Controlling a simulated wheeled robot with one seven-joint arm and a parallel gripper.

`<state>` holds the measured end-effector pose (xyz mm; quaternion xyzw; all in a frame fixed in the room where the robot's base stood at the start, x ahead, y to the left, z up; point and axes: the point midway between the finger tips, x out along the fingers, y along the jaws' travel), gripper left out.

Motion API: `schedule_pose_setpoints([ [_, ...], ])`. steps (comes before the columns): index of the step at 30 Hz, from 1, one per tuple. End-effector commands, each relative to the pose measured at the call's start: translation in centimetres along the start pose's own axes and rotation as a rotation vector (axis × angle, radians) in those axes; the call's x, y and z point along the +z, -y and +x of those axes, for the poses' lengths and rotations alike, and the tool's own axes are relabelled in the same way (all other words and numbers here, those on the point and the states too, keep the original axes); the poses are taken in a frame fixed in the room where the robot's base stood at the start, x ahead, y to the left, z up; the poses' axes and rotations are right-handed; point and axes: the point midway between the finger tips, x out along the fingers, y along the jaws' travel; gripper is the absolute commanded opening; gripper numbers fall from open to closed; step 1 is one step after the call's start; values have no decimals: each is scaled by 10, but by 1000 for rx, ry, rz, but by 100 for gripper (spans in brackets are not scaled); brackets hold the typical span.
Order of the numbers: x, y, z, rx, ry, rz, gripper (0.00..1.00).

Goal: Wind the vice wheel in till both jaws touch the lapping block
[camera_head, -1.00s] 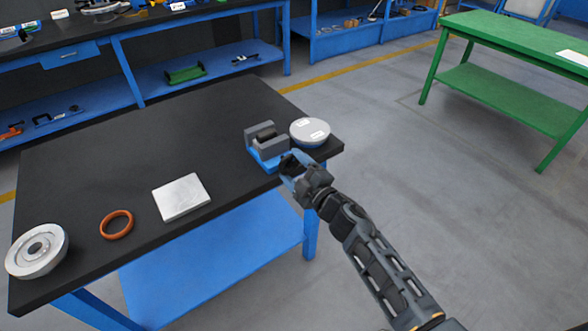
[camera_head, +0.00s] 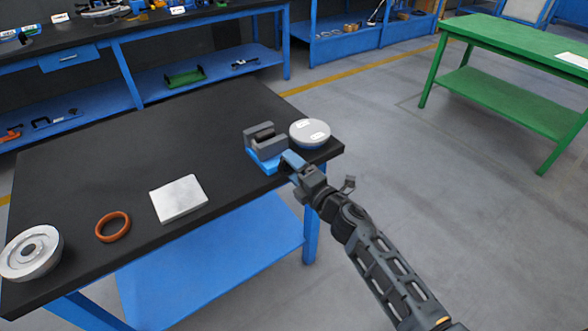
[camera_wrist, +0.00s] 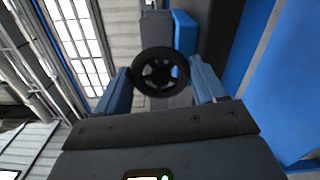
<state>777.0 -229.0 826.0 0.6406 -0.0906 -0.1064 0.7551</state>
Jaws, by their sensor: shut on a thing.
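The vice has a blue base (camera_head: 262,164) and grey jaws (camera_head: 271,148), near the right end of the black bench. The dark lapping block (camera_head: 264,137) sits between the jaws, partly hidden; I cannot tell whether both jaws touch it. The black spoked vice wheel (camera_wrist: 160,50) is in the middle of the wrist view, and my gripper (camera_wrist: 162,82) has its blue fingers on either side of it, shut on the rim. In the head view my gripper (camera_head: 289,162) is at the near side of the vice and hides the wheel.
A pale plate (camera_head: 179,199), an orange ring (camera_head: 113,228) and a flanged metal shell (camera_head: 31,252) lie to the left. The middle of the bench top (camera_head: 150,145) is clear.

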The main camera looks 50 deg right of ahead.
Motion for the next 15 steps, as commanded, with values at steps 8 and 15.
schedule_pose_setpoints([
  [8,-1,2,-1,-3,-2,-32,39],
  [15,-1,2,-1,-3,-2,-33,39],
])
